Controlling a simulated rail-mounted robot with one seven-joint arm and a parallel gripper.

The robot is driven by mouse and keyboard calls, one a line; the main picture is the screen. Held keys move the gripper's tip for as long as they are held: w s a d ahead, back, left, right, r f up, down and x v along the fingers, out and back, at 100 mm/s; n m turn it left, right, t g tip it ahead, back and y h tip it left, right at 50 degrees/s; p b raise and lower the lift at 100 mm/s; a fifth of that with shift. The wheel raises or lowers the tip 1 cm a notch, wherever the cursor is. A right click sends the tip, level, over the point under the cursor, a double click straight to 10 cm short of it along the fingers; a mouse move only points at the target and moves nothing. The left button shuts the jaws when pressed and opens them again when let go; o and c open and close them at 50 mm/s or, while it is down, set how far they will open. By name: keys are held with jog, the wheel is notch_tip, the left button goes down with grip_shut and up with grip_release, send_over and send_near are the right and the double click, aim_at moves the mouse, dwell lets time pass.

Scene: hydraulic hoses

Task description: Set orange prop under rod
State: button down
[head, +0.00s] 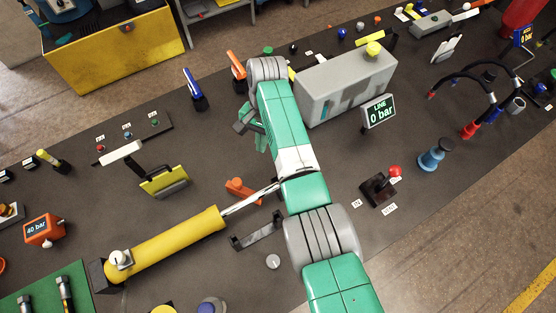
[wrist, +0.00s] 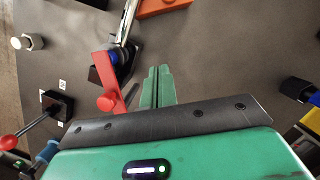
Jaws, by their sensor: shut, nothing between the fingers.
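The orange prop (head: 240,189) lies on the dark bench just behind the chrome rod (head: 250,200) of the yellow cylinder (head: 165,245), beside it. An orange piece that looks like the prop shows at the top edge of the wrist view (wrist: 164,6). The rod (wrist: 129,22) runs down there to a blue ring and a red part. My gripper (head: 262,142) is up and behind the prop in the head view, partly hidden by my arm. In the wrist view its green fingers (wrist: 158,72) are together and empty, apart from the orange piece. My arm covers the rod's end in the head view.
A black bracket (head: 257,232) and white knob (head: 273,261) lie in front of the rod. A red-knobbed joystick (head: 380,187) stands right. A yellow-padded stand (head: 164,181) is left of the prop. A grey tank (head: 345,85) stands behind. Bare bench lies between stand and prop.

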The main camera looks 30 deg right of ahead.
aim_at(243, 190)
jog(key=x, duration=0.3)
jog(key=b+x, duration=0.1)
jog(key=x, duration=0.5)
jog(key=shift+a+f+b, duration=0.3)
jog(key=shift+a, duration=0.1)
jog(key=shift+s+a+f+p, duration=0.1)
jog(key=shift+s+a+p, duration=0.45)
jog(key=shift+a, duration=0.3)
jog(key=shift+s+a+f+p, duration=0.1)
jog(key=shift+s+a+p, duration=0.45)
jog(key=shift+a, duration=0.3)
jog(key=shift+d, duration=0.1)
